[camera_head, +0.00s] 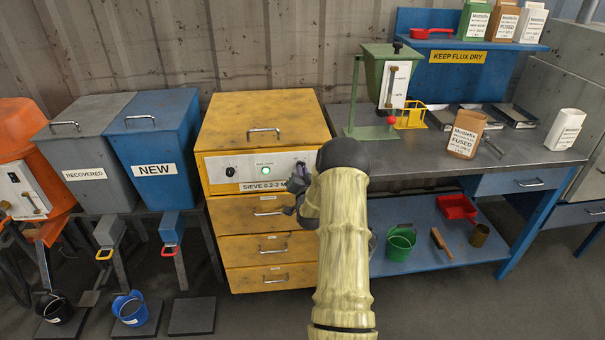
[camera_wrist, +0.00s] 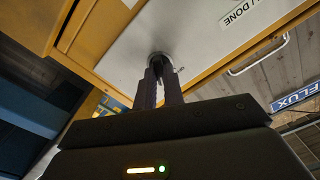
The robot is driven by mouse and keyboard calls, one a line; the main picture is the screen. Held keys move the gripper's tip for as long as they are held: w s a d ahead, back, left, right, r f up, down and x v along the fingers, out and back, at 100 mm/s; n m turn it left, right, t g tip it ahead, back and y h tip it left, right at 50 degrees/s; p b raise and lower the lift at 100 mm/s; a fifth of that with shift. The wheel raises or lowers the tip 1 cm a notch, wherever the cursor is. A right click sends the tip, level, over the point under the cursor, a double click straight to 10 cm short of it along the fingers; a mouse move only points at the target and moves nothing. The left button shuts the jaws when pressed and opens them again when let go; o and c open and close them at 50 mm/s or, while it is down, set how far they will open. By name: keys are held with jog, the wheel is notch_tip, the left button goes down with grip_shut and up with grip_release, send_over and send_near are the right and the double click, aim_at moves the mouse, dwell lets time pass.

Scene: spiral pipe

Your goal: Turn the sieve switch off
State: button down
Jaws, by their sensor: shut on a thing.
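The yellow sieve cabinet (camera_head: 265,112) stands left of centre, with a light control panel (camera_head: 213,163) across its front. On the panel are a dark knob (camera_head: 230,171) at the left and a lit green lamp (camera_head: 265,170) in the middle. A right-hand knob sits at the panel's right end, partly covered by my gripper (camera_head: 297,187). In the wrist view my gripper (camera_wrist: 161,74) is shut on this round dark knob (camera_wrist: 158,57) against the pale panel. The fingers hide much of the knob, so I cannot tell its setting.
A blue NEW bin (camera_head: 153,136) and a grey RECOVERED bin (camera_head: 82,146) stand left of the cabinet. To the right is a workbench (camera_head: 440,153) with a green hopper (camera_head: 385,70). My arm covers part of the cabinet's right side.

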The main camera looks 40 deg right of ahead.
jog(key=shift+f+n+b, duration=0.1)
jog(key=shift+n+b, duration=0.2)
jog(key=shift+b, duration=0.1)
jog(key=shift+n+b, duration=4.5)
jog(key=shift+n, duration=1.1)
jog(key=c, duration=1.5)
grip_release()
jog(key=shift+s+a, duration=0.1)
jog(key=v, duration=1.7)
